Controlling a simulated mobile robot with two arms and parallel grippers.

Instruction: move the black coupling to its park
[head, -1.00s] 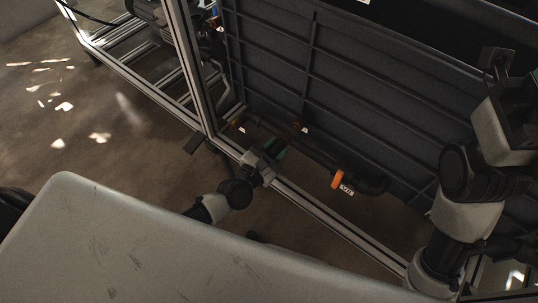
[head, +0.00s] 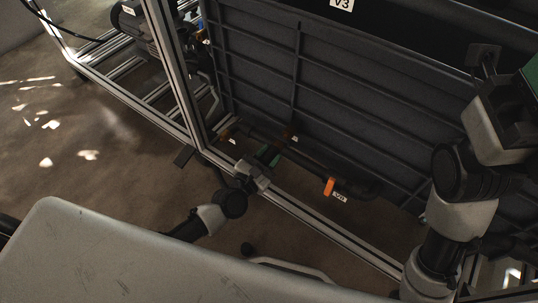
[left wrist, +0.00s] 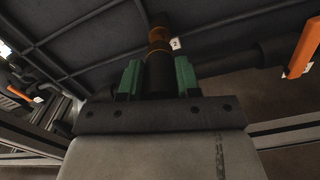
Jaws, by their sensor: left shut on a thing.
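My left gripper (head: 272,152), with green fingers, reaches low beside the grey ribbed panel. In the left wrist view its fingers (left wrist: 158,80) are shut around a black cylinder, the black coupling (left wrist: 158,74). A brass fitting (left wrist: 158,38) with a small white tag lies in line just beyond the coupling; I cannot tell whether they touch. The brass also shows in the head view (head: 293,138). My right gripper shows only in part at the right edge, with a green part (head: 532,72); its fingertips are out of view. I cannot make out a park.
A dark pipe with an orange-banded handle (head: 328,187) and white label runs to the right of my left gripper. A metal frame rail (head: 320,222) passes below, and an upright post (head: 175,75) stands left. A motor (head: 135,22) sits behind it. Open floor lies left.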

